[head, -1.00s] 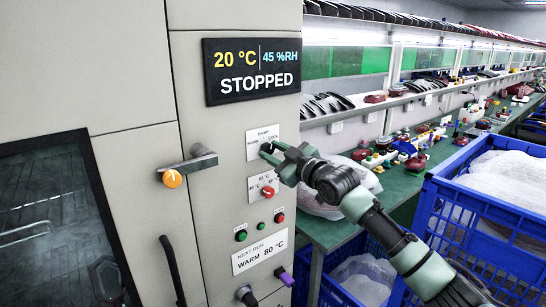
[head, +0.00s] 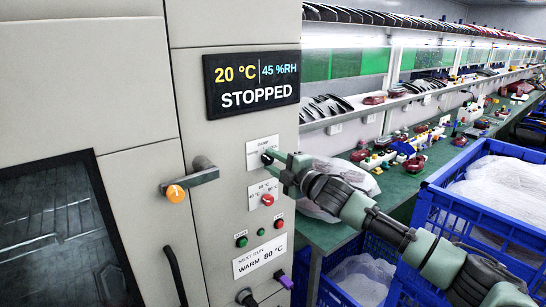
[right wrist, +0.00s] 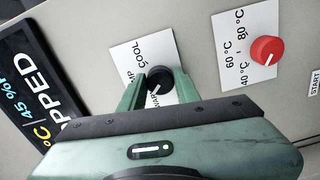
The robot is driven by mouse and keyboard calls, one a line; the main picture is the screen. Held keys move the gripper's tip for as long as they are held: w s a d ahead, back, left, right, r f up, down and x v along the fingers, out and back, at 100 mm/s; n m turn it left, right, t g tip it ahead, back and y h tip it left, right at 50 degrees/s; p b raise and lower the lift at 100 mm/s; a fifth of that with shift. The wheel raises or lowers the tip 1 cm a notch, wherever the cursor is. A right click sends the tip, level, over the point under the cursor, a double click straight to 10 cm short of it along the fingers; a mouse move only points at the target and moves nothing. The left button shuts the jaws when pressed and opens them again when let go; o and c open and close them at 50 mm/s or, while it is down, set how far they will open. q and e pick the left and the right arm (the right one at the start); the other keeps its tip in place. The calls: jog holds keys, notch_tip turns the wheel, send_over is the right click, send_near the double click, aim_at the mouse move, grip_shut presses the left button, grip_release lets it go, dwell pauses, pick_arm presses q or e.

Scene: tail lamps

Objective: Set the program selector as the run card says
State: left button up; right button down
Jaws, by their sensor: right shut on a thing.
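The program selector is a black knob (right wrist: 160,78) on a white plate lettered COOL, DAMP and WARM. My right gripper (right wrist: 158,92) is shut on the knob, one finger on each side. The knob's white mark points to the lower left in the right wrist view, seemingly between DAMP and WARM. In the head view my right gripper (head: 270,160) hides most of the knob. The run card (head: 259,256) below reads NEXT RUN, WARM 80 °C. My left gripper is not in view.
The red temperature knob (right wrist: 267,50) is close beside the gripper. The display (head: 251,85) reads 20 °C, 45 %RH, STOPPED. Green (head: 241,241) and red (head: 278,222) buttons sit below. A door handle (head: 190,178) sticks out at left; blue crates (head: 430,212) stand at right.

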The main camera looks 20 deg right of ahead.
jog(key=shift+n+p, duration=0.7)
jog(key=shift+n, duration=1.1)
jog(key=shift+f, duration=0.1)
jog(key=c, duration=1)
grip_release()
jog(key=shift+s+d, duration=0.2)
jog(key=shift+s, duration=0.2)
jog(key=b+v, duration=0.3)
jog(key=v, duration=0.4)
